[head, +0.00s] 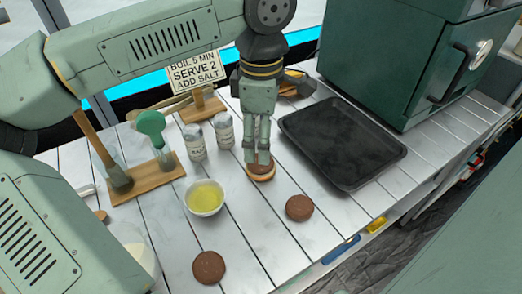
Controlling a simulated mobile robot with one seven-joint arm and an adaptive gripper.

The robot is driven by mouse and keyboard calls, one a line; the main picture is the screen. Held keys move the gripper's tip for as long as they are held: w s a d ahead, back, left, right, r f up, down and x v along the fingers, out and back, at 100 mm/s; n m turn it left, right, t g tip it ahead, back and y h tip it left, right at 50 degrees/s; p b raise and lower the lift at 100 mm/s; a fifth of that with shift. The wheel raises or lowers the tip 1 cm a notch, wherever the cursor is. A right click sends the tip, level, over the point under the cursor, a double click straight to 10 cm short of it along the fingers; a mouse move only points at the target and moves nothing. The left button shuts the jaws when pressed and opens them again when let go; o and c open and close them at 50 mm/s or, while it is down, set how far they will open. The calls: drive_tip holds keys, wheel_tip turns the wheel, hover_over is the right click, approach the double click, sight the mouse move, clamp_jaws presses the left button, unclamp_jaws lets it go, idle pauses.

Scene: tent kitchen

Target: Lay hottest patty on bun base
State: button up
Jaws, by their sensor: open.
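My gripper (262,157) points down, open, with its fingertips at a brown patty (259,170). That patty appears to lie on a paler bun base (266,179), whose orange-tan rim shows below it. The fingers hide part of both, and I cannot tell whether they touch the patty. A second brown patty (299,207) lies on the table to the right and nearer. A third patty (209,268) lies at the front left. Nothing visible tells which patty is hottest.
A dark empty tray (372,180) lies to the right, before a green oven (395,65). A bowl of yellow liquid (205,211), two jars (195,147) and a wooden utensil stand (145,180) are left. A sign (195,72) stands behind. The slatted table (255,240) is clear between the nearer patties.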

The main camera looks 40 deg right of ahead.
wheel_tip(320, 180, up, 7)
drive_tip(key=shift+f, duration=0.2)
idle(0.6)
